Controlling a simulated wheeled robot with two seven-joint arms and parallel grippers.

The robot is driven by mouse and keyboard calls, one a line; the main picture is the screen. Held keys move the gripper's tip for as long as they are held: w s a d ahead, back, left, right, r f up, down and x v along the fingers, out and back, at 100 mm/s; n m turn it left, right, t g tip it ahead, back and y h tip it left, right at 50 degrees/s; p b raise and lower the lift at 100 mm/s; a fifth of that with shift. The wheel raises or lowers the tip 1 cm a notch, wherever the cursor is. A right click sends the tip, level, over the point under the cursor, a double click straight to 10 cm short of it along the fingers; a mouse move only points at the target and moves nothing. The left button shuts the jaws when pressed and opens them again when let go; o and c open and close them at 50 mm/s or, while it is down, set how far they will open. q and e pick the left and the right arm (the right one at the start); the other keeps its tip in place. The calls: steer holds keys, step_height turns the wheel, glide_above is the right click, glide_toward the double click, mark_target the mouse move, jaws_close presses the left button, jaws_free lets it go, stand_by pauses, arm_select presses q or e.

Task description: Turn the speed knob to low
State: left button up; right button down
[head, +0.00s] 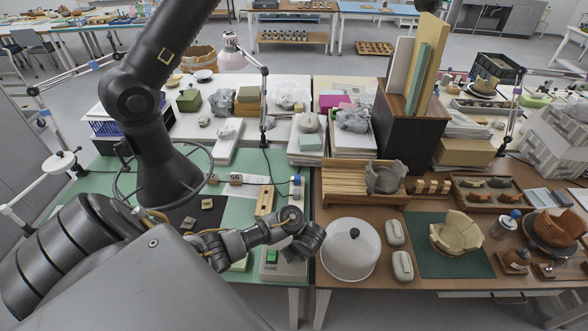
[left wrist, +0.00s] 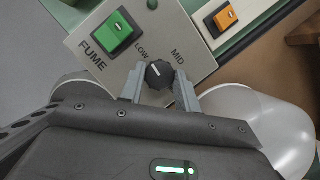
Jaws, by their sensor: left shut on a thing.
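The speed knob (left wrist: 159,73) is small, round and black, on a grey control box (left wrist: 88,43) marked FUME, LOW and MID. Its white mark is on the upper-left part of the knob, towards the LOW label. My left gripper (left wrist: 162,84) has one finger on each side of the knob and is shut on it. In the head view my left gripper (head: 302,247) is over the control box (head: 283,268) at the front edge of the green table, and hides the knob.
A green switch (left wrist: 118,32) is left of the knob and an orange switch (left wrist: 226,17) is to the upper right. A white dome lid (head: 349,251) stands close on the right. Sherds (head: 207,203) lie on a dark mat behind my arm. A bowl of joined sherds (head: 456,232) stands farther right.

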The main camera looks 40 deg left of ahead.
arm_select(q)
steer(key=shift+w+n, duration=0.15)
steer(key=shift+n, duration=0.45)
steer(key=o, duration=1)
steer(key=shift+d+r, duration=0.3)
steer(key=shift+r, duration=0.05)
steer(key=v, duration=0.9)
steer(key=shift+w+r, duration=0.15)
steer(key=shift+r, duration=0.3)
